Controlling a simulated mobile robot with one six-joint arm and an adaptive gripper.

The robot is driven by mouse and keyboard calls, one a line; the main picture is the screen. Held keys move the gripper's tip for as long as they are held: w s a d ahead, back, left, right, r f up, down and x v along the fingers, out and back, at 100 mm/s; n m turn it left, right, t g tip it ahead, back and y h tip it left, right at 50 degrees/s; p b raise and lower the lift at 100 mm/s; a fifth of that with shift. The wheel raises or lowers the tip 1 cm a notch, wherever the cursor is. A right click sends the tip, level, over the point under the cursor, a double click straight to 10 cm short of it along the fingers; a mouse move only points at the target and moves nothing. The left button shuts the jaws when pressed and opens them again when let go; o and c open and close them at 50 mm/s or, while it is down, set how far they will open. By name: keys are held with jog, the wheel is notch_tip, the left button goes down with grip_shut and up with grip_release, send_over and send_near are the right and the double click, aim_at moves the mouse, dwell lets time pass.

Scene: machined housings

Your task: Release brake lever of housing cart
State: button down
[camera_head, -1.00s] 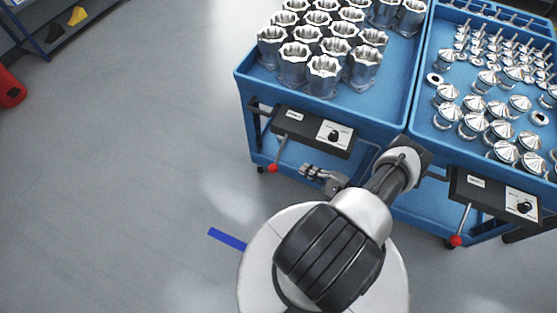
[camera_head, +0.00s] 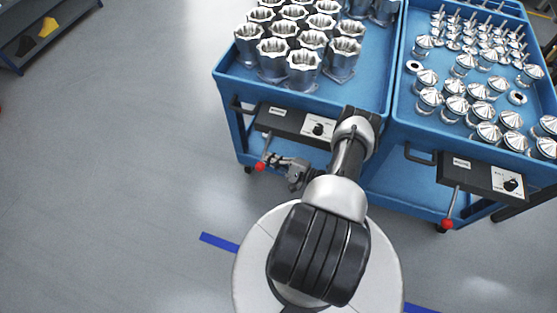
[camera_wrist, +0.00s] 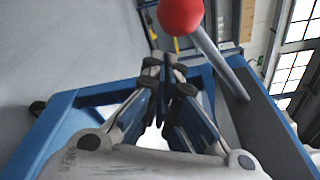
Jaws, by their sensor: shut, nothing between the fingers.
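The housing cart (camera_head: 232,78) is a blue cart with metal housings on top. Its brake lever (camera_head: 265,148) hangs below the dark control box at the front and ends in a red ball knob (camera_head: 260,166). My gripper (camera_head: 269,158) is shut and empty, right beside the knob. In the wrist view, the closed fingertips (camera_wrist: 167,62) lie just below the red knob (camera_wrist: 181,15), and the grey lever rod (camera_wrist: 225,68) slants down to the right of them. I cannot tell whether the fingertips touch the lever.
A second blue cart (camera_head: 398,113) with metal cone-topped parts stands close on the right, with its own red-knobbed lever (camera_head: 448,222). A dark control box (camera_head: 300,124) and a handle sit above my gripper. The floor (camera_head: 110,150) to the left is open.

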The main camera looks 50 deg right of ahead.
jog(key=shift+s+a+r, duration=0.55)
jog(key=shift+a, duration=0.2)
jog(key=shift+r, duration=0.1)
jog(key=shift+a+r+m, duration=0.2)
jog(key=shift+m, duration=0.1)
jog(key=shift+s+a+r+p, duration=0.1)
jog(key=shift+r+p, duration=0.05)
jog(key=shift+p, duration=0.15)
notch_tip(320, 180, up, 10)
jog(key=m+g+y+p, duration=0.15)
jog(key=m+p, duration=0.25)
jog(key=m, duration=0.4)
send_over(265, 153)
jog(key=s+a, duration=0.3)
jog(key=shift+d, duration=0.1)
jog(key=shift+r, duration=0.1)
